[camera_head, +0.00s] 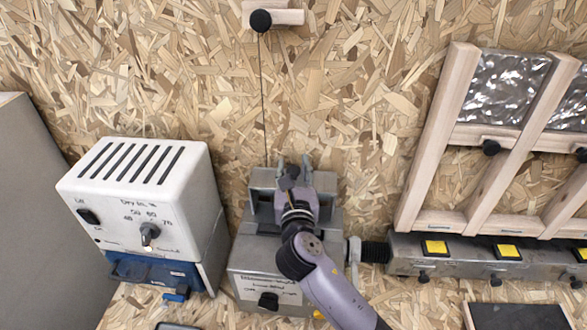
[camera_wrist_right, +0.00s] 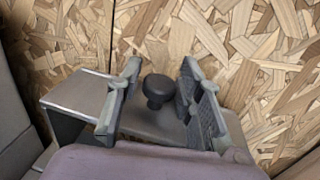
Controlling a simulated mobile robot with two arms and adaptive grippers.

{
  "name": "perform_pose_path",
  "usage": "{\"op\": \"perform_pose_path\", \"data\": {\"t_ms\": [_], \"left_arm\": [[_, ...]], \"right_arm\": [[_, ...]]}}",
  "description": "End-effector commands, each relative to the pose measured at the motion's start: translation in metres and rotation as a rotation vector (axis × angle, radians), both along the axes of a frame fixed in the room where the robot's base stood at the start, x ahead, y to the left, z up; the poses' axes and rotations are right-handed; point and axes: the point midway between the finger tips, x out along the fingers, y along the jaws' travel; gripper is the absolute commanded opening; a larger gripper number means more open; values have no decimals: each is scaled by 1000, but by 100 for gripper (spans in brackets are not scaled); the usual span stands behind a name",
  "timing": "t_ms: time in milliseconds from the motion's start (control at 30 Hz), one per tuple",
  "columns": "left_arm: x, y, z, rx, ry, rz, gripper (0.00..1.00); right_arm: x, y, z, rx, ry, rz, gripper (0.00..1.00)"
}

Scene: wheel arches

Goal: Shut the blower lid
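The blower is a grey metal box (camera_head: 262,262) with a handwritten label, standing against the chipboard wall. A grey plate, which looks like its lid (camera_head: 262,179), stands raised at the back of the box; its exact angle is hard to tell. My right gripper (camera_head: 293,165) is at the raised lid and hides part of it. In the right wrist view, a black knob (camera_wrist_right: 157,90) on the grey lid (camera_wrist_right: 80,92) sits between the two fingers of the right gripper (camera_wrist_right: 160,88). The fingers are open, with a gap on each side of the knob. My left gripper is out of view.
A white dial box (camera_head: 140,195) with a blue tray (camera_head: 150,270) stands left of the blower. A cord (camera_head: 262,100) hangs from a black ball (camera_head: 260,20) above.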

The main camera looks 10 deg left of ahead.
Motion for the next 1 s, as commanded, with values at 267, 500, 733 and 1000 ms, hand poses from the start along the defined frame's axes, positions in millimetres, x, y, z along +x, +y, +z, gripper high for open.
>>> {"op": "perform_pose_path", "data": {"t_ms": [267,500,733,1000], "left_arm": [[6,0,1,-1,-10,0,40],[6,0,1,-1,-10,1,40],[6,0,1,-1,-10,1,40],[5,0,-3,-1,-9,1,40]], "right_arm": [[0,0,0,0,0,0,13],[0,0,0,0,0,0,0],[0,0,0,0,0,0,0],[-1,0,-1,0,-8,0,0]]}}
